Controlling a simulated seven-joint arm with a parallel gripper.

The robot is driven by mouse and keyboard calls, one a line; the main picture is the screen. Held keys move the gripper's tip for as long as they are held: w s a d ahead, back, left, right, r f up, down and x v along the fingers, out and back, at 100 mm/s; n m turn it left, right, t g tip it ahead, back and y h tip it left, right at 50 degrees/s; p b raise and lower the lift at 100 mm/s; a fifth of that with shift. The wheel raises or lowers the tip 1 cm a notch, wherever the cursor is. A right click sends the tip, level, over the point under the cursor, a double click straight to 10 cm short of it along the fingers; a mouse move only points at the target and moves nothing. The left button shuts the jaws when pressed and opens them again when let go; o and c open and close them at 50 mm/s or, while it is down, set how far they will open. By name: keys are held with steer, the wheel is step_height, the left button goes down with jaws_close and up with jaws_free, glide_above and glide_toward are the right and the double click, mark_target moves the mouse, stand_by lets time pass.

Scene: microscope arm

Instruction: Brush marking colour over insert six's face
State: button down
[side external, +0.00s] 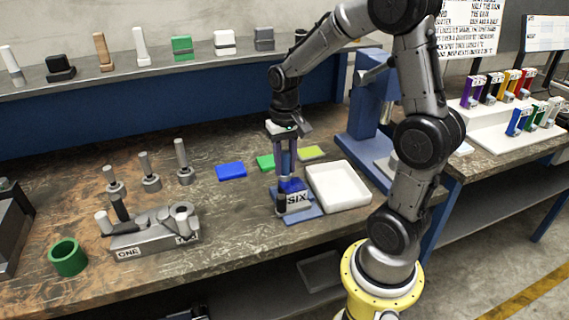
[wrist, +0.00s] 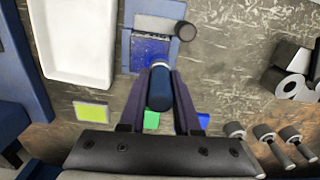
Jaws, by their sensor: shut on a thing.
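The insert marked SIX (side external: 298,199) sits on a blue base plate (side external: 313,214), its upper face blue. In the wrist view the blue face (wrist: 150,52) looks speckled, with a pale strip beyond it. My gripper (side external: 287,174) points down over the insert, shut on a dark blue cylindrical handle. In the wrist view the handle (wrist: 160,90) stands between the fingers of my gripper (wrist: 161,72), with a pale band at its far end. The tool's tip is hidden, so I cannot tell whether it touches the face.
A white tray (side external: 366,200) stands close right of the insert. A dark cylinder (side external: 281,204) stands at its left. Blue (side external: 231,171), green (side external: 265,162) and yellow-green (side external: 312,153) pads lie behind. A grey block marked ONE (side external: 127,252) and a green ring (side external: 68,258) are further left.

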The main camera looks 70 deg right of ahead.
steer(key=s+d, duration=0.1)
steer(key=s, duration=0.1)
steer(key=s+d, duration=0.1)
steer(key=shift+s+d, duration=0.2)
steer(key=shift+s, duration=0.2)
steer(key=shift+w+a, duration=2.1)
steer(key=shift+s+d, duration=2.45)
steer(key=shift+s, duration=0.05)
step_height(320, 180, up, 8)
